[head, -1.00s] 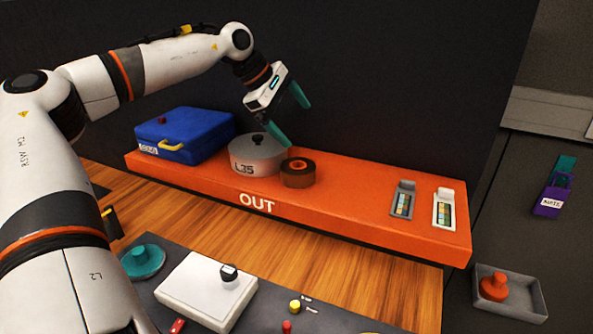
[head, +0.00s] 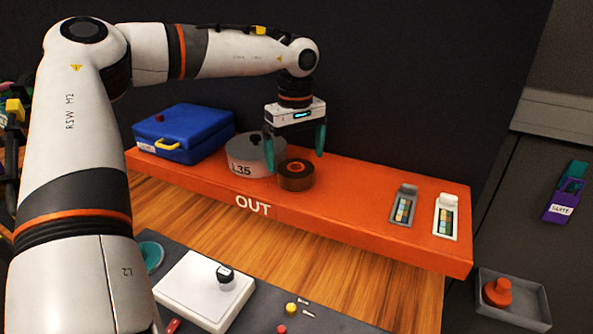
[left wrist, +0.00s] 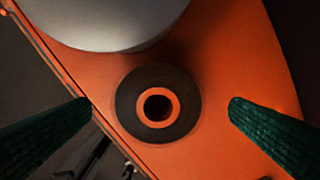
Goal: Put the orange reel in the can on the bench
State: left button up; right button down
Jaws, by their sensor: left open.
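The orange reel (head: 296,178), a dark ring with an orange core, lies flat on the orange OUT bench. It also shows in the left wrist view (left wrist: 186,105), centred between the fingers. The grey can (head: 247,160), marked L35 with a black knob on top, stands just left of the reel; its side and rim also show in the left wrist view (left wrist: 105,22). My left gripper (head: 296,156) points down above the reel, open and empty, its teal fingers either side. In the head view one finger overlaps the can. I cannot see inside the can. My right gripper is not in view.
A blue case (head: 183,135) stands left of the can. Two small swatch holders, grey (head: 403,205) and white (head: 446,215), stand at the bench's right. A grey tray (head: 540,300) with an orange-red knobbed piece sits lower right. The bench between reel and holders is clear.

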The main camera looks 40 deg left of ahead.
aim_at(296, 169)
pick_arm(q)
jog(key=f+p, duration=0.2)
jog(key=f, duration=0.1)
jog(key=shift+s+d+f, duration=0.15)
jog(key=shift+s+f, duration=0.05)
jog(key=shift+f, duration=0.35)
jog(key=shift+w+f, duration=0.1)
jog(key=shift+f, duration=0.05)
jog(key=c, duration=1.2)
